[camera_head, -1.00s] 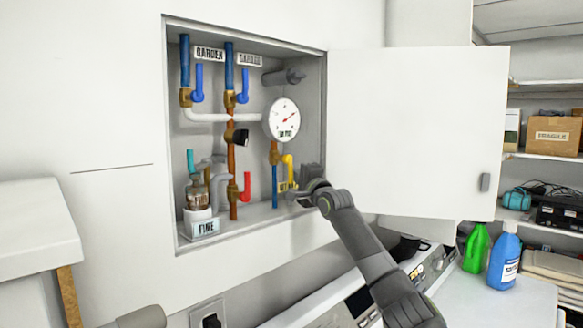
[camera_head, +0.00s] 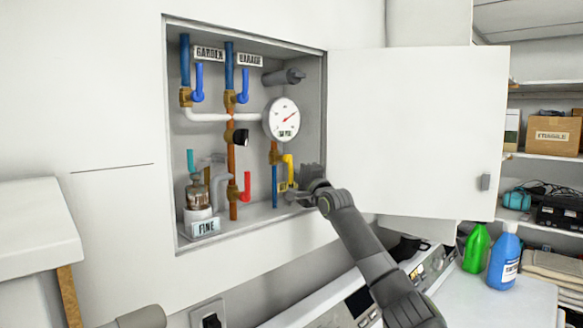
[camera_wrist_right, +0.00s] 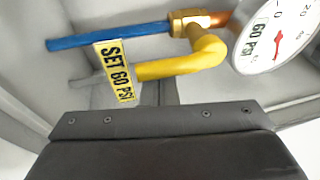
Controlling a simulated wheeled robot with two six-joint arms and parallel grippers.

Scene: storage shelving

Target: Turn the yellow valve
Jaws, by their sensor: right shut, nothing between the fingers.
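The yellow valve (camera_head: 288,168) is a bent yellow handle low on the right side of the open wall cabinet, below the round pressure gauge (camera_head: 282,119). In the right wrist view the yellow valve (camera_wrist_right: 182,64) joins a brass fitting beside a blue pipe, with a "SET 60 PSI" tag (camera_wrist_right: 113,70) near it. My right gripper (camera_head: 292,193) is shut and empty, just below and beside the valve; whether it touches the valve cannot be told. Its fingertips are hard to make out. The gauge needle (camera_wrist_right: 277,43) is red. My left gripper is not in view.
The cabinet also holds blue, teal and red (camera_head: 245,187) valves, pipes and a glass filter (camera_head: 197,193). The white cabinet door (camera_head: 415,130) stands open on the right. Below it are a green bottle (camera_head: 476,248) and a blue bottle (camera_head: 503,260) on a counter.

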